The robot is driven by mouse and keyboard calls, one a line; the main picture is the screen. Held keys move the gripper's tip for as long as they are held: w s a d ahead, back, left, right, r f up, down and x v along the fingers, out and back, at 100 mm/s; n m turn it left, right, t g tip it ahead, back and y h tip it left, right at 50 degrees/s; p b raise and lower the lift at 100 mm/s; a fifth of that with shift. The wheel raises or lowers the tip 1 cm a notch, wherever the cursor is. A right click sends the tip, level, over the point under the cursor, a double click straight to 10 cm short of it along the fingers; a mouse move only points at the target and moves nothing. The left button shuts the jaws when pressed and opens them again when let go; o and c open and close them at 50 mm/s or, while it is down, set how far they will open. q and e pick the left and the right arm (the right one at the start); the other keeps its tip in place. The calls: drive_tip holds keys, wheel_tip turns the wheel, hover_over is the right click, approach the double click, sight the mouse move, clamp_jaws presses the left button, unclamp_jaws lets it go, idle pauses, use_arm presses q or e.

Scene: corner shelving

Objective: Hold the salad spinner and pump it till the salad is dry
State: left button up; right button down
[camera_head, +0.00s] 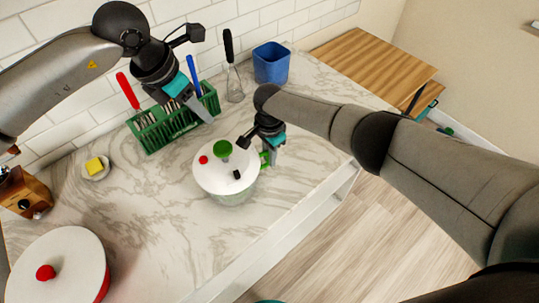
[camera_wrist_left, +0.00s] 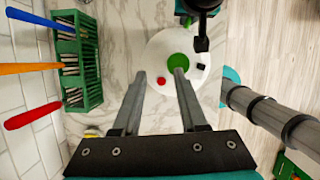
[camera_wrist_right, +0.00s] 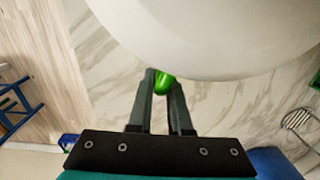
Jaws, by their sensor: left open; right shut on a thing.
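The salad spinner (camera_head: 212,180) stands on the marble counter, with a white lid, a green pump knob (camera_head: 222,149), a red button and a small black part. A green handle (camera_head: 264,160) sticks out at its right side. My right gripper (camera_head: 272,158) is shut on this handle, which shows between its fingertips in the right wrist view (camera_wrist_right: 163,82). My left gripper (camera_head: 209,118) is open and empty, above and behind the spinner. In the left wrist view its fingertips (camera_wrist_left: 160,74) point at the lid, the right one overlapping the green knob (camera_wrist_left: 180,64). Any salad inside is hidden.
A green cutlery rack (camera_head: 155,137) stands behind the spinner by the tiled wall. A whisk (camera_head: 234,85) and a blue container (camera_head: 271,64) are further right. A yellow block on a dish (camera_head: 95,167) and a large white-lidded pot (camera_head: 70,265) are left. Counter between pot and spinner is clear.

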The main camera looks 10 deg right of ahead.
use_arm(q)
drive_tip(key=shift+s+d+f+g+y, duration=0.15)
drive_tip(key=shift+d+g+y, duration=0.2)
drive_tip(key=shift+d, duration=0.2)
drive_tip(key=shift+c, duration=1.4)
drive_tip(key=shift+s+d+m+g+y, duration=0.3)
drive_tip(key=shift+d+m+g+y, duration=0.15)
drive_tip(key=shift+d+y, duration=0.25)
drive_tip(key=c, duration=0.3)
drive_tip(key=shift+s+d+g+y, duration=0.35)
drive_tip(key=shift+g+y, duration=0.05)
drive_tip(key=shift+y, duration=0.15)
clamp_jaws()
drive_tip(key=shift+f, duration=3.2)
